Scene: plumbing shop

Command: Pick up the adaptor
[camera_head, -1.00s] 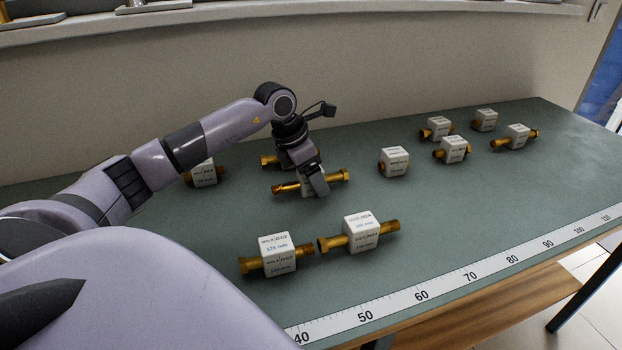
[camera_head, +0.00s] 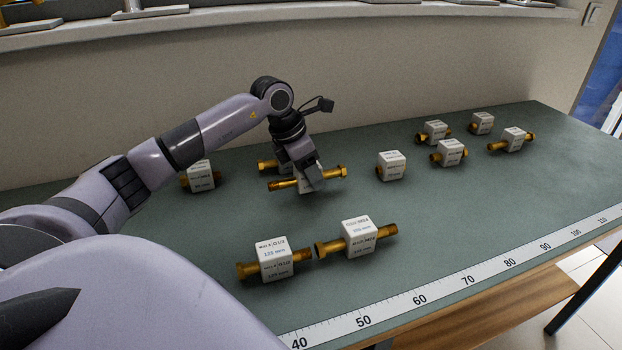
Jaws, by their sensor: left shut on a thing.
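My left gripper (camera_head: 308,178) points down at the middle left of the table and is shut on a brass adaptor (camera_head: 331,172) with a white labelled block around its middle. The adaptor lies roughly level, its brass ends sticking out left and right of the fingers. The fingers hide part of its block. I cannot tell clearly how far it is above the table. Another adaptor (camera_head: 267,164) is partly hidden behind my gripper. My right gripper is not in view.
Two adaptors stand in front, one at left (camera_head: 276,258) and one at right (camera_head: 358,237). Another (camera_head: 200,176) is beside my forearm. Several more, such as this one (camera_head: 391,166), stand at the right. A ruler strip (camera_head: 420,300) runs along the front edge of the green table (camera_head: 480,220).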

